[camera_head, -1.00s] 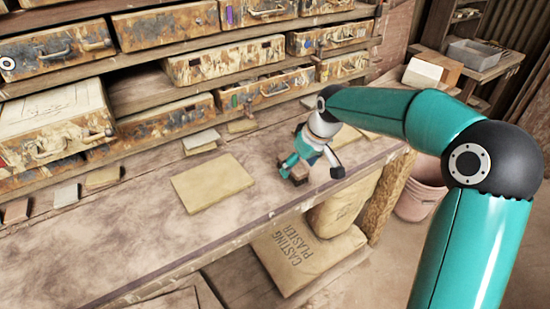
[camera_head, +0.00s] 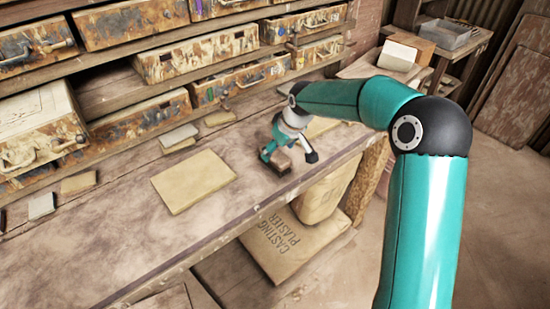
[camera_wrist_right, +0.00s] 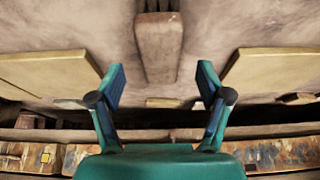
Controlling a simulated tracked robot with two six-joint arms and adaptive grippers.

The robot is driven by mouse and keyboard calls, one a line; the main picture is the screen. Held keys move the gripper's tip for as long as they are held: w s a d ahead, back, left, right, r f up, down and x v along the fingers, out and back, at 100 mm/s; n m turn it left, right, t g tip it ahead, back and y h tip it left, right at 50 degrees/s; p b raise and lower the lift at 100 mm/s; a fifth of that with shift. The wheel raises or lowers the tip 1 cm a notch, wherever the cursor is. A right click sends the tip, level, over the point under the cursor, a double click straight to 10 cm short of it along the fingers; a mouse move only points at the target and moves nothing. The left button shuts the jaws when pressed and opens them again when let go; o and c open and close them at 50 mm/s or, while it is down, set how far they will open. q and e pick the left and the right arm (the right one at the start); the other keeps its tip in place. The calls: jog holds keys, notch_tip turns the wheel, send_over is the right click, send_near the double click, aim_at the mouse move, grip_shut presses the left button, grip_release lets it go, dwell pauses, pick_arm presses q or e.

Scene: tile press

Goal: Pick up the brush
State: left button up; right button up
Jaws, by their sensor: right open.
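The brush (camera_head: 281,162) lies on the workbench near its front edge, a small brown wooden block in the head view. In the right wrist view its brown block (camera_wrist_right: 158,47) points between my fingers, with a dark part at the top edge of the picture. My right gripper (camera_head: 273,152) is over the bench beside the brush and partly covers it in the head view. In the right wrist view the fingers (camera_wrist_right: 160,78) are spread apart with nothing between the tips; the block's near end is just beyond them. My left gripper is not in view.
A flat tan tile (camera_head: 193,181) lies on the bench left of the brush. Small tile pieces (camera_head: 178,137) lie along the back. Shelves of worn drawers (camera_head: 200,55) stand behind. Casting plaster sacks (camera_head: 290,240) sit below the bench. The bench's front left is bare.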

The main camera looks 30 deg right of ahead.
aim_at(275, 155)
jog(key=p+x, duration=0.1)
jog(key=x, duration=0.3)
jog(key=shift+f, duration=0.1)
jog(key=shift+w+f, duration=0.2)
jog(key=shift+f, duration=0.15)
jog(key=shift+f, duration=0.25)
dwell(0.5)
jog(key=c, duration=1.3)
